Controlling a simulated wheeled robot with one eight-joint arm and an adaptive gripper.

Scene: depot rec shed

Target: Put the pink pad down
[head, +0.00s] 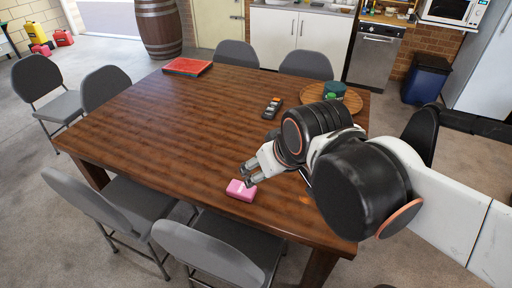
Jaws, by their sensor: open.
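The pink pad (241,190) is a small pink block near the front edge of the brown wooden table (150,120). It appears to rest on the tabletop. My gripper (249,174) is open, with its fingertips right at the pad's upper side. I cannot tell whether the fingers touch the pad. My arm comes in from the right and hides part of the table's right side.
On the table are a red flat box (187,66), a dark remote-like object (272,107), and a round wooden tray (350,98) with a green-topped item (333,90). Grey chairs (215,250) surround the table. The table's middle and left are clear.

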